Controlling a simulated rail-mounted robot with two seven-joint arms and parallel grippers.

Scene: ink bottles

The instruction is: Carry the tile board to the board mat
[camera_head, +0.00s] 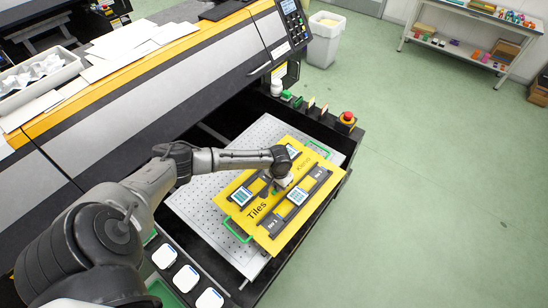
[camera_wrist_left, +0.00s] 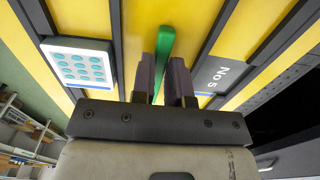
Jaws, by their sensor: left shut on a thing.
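The tile board (camera_head: 277,238) is a yellow panel marked "Tiles", with dark strips and white tile cards on it. It lies over a grey perforated plate (camera_head: 202,200) in the head view; I cannot tell whether it touches the plate. My left gripper (camera_head: 280,185) is over the middle of the board. In the left wrist view my left gripper (camera_wrist_left: 165,85) is shut on the board's upright green handle (camera_wrist_left: 165,50). Green loops (camera_head: 236,231) show at the board's two ends. I cannot pick out the board mat for sure. My right gripper is not in view.
A large printer-like machine (camera_head: 170,85) stands behind the plate. A red stop button (camera_head: 347,118) and small bottles are on the dark ledge at the back. White-topped pots (camera_head: 187,278) stand at the front left. Green floor is free on the right; a shelf table (camera_head: 470,30) is far off.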

